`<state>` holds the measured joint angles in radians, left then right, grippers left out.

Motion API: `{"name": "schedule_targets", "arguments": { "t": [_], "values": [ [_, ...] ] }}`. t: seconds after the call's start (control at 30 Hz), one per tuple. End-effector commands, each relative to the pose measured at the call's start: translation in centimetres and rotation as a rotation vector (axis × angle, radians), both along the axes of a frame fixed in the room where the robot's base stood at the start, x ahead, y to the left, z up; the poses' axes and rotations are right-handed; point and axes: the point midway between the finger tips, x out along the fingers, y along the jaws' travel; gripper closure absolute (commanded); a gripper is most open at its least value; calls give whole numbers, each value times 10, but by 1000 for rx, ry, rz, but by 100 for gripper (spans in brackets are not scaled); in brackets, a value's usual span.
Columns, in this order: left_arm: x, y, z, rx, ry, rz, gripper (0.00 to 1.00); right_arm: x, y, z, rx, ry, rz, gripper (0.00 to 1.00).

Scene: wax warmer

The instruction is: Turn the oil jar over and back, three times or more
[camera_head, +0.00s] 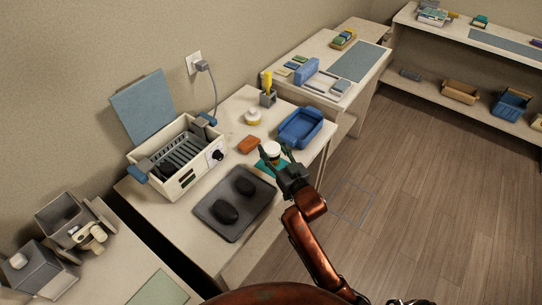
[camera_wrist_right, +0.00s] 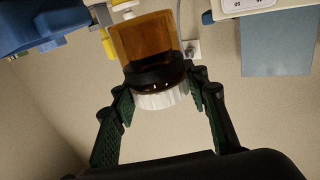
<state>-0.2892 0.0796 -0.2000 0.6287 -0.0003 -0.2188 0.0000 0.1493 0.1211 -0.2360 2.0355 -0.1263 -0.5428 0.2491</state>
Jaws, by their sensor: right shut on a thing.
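The oil jar has an amber body (camera_wrist_right: 148,40), a dark band and a white ribbed lid (camera_wrist_right: 160,98). My right gripper (camera_head: 276,160) is shut on the jar, with one finger on each side near the lid and band in the right wrist view. My left gripper is not in view.
A blue tray (camera_head: 300,128) stands just behind the jar. A dark tray (camera_head: 218,225) with two black objects lies in front. Open floor (camera_head: 420,190) is right of the table.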

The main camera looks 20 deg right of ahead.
Motion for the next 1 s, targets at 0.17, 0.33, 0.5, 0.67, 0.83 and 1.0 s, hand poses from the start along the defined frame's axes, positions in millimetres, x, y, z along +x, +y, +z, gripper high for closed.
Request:
{"name": "schedule_targets", "arguments": {
  "t": [0.17, 0.33, 0.5, 0.67, 0.83, 1.0],
  "values": [
    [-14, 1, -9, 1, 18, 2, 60, 20, -9, -30, -1, 3, -1, 100],
    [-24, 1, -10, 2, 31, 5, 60, 28, -11, -38, 0, 2, 0, 100],
    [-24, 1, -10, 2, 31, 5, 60, 35, -13, -59, 1, 4, 0, 100],
    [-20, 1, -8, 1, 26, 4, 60, 34, -13, -71, 1, 1, 1, 100],
    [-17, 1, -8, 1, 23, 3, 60, 34, -13, -72, 1, 0, 1, 100],
    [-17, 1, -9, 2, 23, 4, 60, 34, -13, -75, 1, 2, 1, 58]
  ]
}}
